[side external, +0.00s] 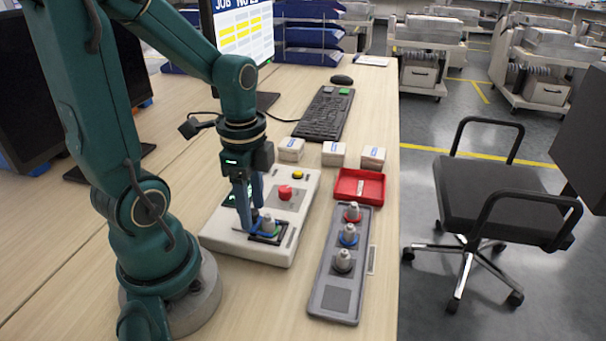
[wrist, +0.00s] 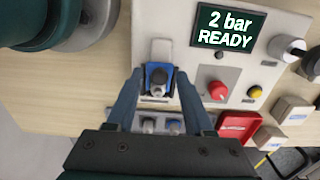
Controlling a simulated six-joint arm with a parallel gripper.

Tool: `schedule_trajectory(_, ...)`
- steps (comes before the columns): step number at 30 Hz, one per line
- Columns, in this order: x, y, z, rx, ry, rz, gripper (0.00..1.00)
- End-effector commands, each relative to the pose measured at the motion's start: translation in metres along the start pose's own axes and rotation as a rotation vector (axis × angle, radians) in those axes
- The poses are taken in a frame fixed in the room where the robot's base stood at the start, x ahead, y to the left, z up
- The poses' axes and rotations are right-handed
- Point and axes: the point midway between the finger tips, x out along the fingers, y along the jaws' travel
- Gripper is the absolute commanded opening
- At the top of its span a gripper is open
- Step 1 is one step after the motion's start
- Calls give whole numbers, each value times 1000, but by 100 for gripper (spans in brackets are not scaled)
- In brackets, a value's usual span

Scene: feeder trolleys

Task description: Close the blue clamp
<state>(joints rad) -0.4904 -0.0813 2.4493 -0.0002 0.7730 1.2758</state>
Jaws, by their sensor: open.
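The blue clamp (wrist: 158,76) is on the white control box, around or beside a grey metal piece; it also shows in the side view (side external: 266,231). I cannot tell whether it is open or shut. My gripper (wrist: 158,78) is open, with one finger on each side of the clamp. In the side view my gripper (side external: 250,227) points down at the front of the box, and its fingers partly hide the clamp. I cannot tell whether they touch it.
The white box (side external: 222,244) carries a red button (side external: 285,191), a yellow button (side external: 297,174) and a display (wrist: 220,28) reading "2 bar READY". To its right are a grey tray (side external: 336,300) with three ringed grey parts and a red bin (side external: 346,199). Small boxes (side external: 333,154) stand behind.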

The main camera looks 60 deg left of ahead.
Motion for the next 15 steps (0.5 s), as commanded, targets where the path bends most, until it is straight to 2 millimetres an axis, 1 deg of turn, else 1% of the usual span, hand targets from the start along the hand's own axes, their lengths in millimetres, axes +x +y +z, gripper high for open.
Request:
schedule_trajectory(5,-2,0,1,0,0,-1,52)
schedule_trajectory(15,-32,-1,9,-2,1,-4,52)
